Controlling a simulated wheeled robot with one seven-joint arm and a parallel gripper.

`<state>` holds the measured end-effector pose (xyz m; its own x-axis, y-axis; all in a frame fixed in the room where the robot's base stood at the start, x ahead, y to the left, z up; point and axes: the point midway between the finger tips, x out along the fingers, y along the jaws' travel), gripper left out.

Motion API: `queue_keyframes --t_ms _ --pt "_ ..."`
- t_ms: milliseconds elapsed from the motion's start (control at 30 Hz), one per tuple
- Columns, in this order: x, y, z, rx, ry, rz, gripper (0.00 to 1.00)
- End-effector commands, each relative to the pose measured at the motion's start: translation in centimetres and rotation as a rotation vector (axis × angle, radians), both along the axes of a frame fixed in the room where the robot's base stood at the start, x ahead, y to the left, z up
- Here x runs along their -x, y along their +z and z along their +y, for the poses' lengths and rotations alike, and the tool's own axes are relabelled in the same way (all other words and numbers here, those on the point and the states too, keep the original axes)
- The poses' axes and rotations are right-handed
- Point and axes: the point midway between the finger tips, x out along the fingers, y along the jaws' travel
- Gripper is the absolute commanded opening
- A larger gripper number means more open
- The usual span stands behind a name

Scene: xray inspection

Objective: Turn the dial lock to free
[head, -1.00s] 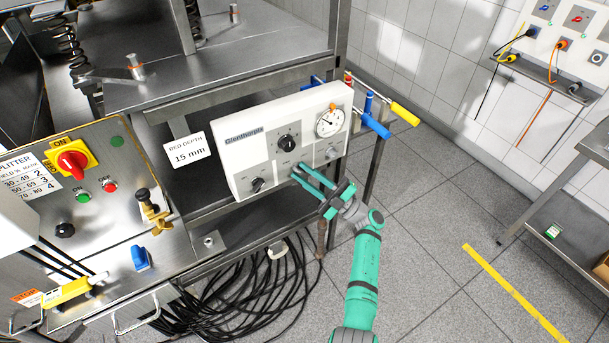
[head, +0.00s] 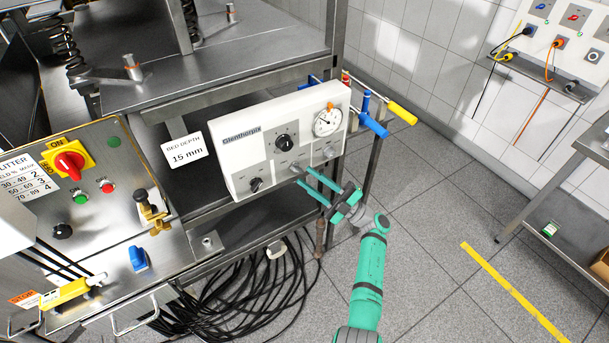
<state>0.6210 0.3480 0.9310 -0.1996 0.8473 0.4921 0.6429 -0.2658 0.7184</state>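A white control panel marked Glenthorpix (head: 233,158) is mounted on the steel machine. It carries a round dial gauge (head: 327,122) with an orange tab (head: 330,105) at its rim, a large black knob (head: 285,142), a small black knob (head: 256,184) at lower left, and a small grey knob (head: 328,152) below the gauge. Another small grey knob (head: 296,168) sits at the lower middle. The labels are too small to tell which is the dial lock. My green gripper (head: 301,175) is open and empty, its fingers pointing at this lower middle knob, apparently just short of it.
Blue and yellow handles (head: 402,113) stick out right of the panel. A bed depth card (head: 184,151) is at its left. A control box with a red switch (head: 70,163) stands further left. Black cables (head: 265,290) hang below.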

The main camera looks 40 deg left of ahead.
Motion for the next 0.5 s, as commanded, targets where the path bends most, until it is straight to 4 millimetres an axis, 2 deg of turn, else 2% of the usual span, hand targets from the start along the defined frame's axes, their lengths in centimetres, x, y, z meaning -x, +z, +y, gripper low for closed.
queue_keyframes --t_ms 233,500 --pt "-1.1 -2.4 -4.1 0.002 -0.003 0.002 0.28" --pt "-1.5 -3.7 -6.5 0.000 -0.001 0.001 0.28"
